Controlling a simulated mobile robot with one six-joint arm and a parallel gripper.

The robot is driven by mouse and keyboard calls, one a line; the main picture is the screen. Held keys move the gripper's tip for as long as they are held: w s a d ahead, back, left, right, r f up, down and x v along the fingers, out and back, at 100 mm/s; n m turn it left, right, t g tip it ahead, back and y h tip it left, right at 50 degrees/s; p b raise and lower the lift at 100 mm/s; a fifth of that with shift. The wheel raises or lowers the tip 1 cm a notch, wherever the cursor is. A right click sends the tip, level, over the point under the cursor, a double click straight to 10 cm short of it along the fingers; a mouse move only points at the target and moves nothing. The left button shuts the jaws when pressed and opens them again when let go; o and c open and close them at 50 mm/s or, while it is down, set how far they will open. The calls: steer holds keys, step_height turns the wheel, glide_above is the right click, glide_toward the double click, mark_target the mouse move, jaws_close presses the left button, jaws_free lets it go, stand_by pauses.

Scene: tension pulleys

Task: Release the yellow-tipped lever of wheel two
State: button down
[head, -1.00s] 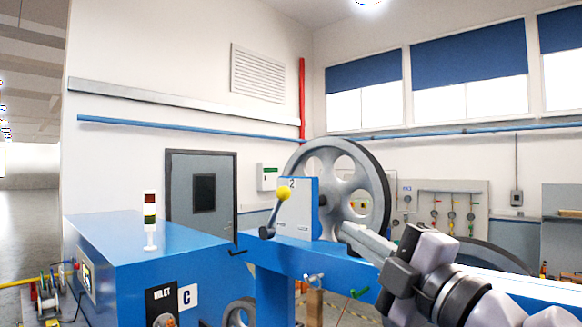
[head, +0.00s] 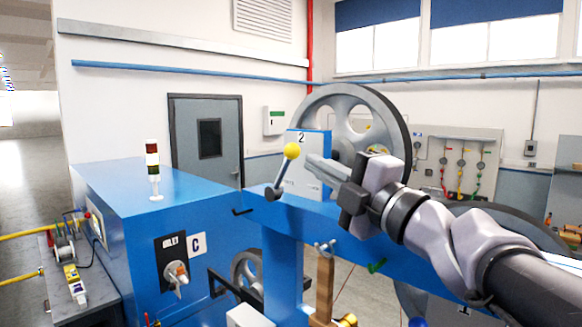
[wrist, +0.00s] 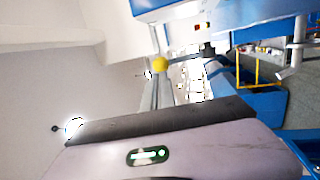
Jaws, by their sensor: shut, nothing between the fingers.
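The lever of wheel two has a yellow ball tip (head: 292,150) on a grey arm slanting up to the right from a dark pivot (head: 272,193). It stands by the blue-edged housing (head: 313,147) marked 2, in front of the large grey wheel (head: 384,101). My gripper (head: 312,161) is shut and empty, its tips just right of the yellow ball in the head view, apparently not gripping it. In the wrist view the yellow ball (wrist: 159,64) shows just beyond my fingertips (wrist: 158,82). Whether they touch it I cannot tell.
A blue cabinet (head: 122,200) marked C carries a signal light (head: 153,170) and a knob (head: 176,273). A blue beam (head: 345,230) runs under the housing and my arm. Air left of the yellow tip is clear.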

mark_target(294, 146)
steer(key=x, duration=0.3)
steer(key=shift+w+f+p, duration=0.2)
steer(key=shift+w+p, duration=0.1)
steer(key=shift+w, duration=0.1)
steer(key=shift+s+r, duration=0.1)
steer(key=shift+s, duration=0.2)
steer(key=shift+w+r+p, duration=0.15)
steer(key=shift+w+p, duration=0.15)
steer(key=shift+p, duration=0.05)
steer(key=p, duration=0.1)
steer(key=r+g+p, duration=0.1)
steer(key=p, duration=0.1)
steer(key=shift+w+a+r+h, duration=0.15)
steer(key=shift+a+r+h, duration=0.15)
steer(key=s+a+r+p+x, duration=0.1)
steer(key=p+x, duration=0.1)
steer(key=x, duration=0.9)
steer(key=shift+w+a, duration=0.2)
steer(key=shift+a, duration=0.1)
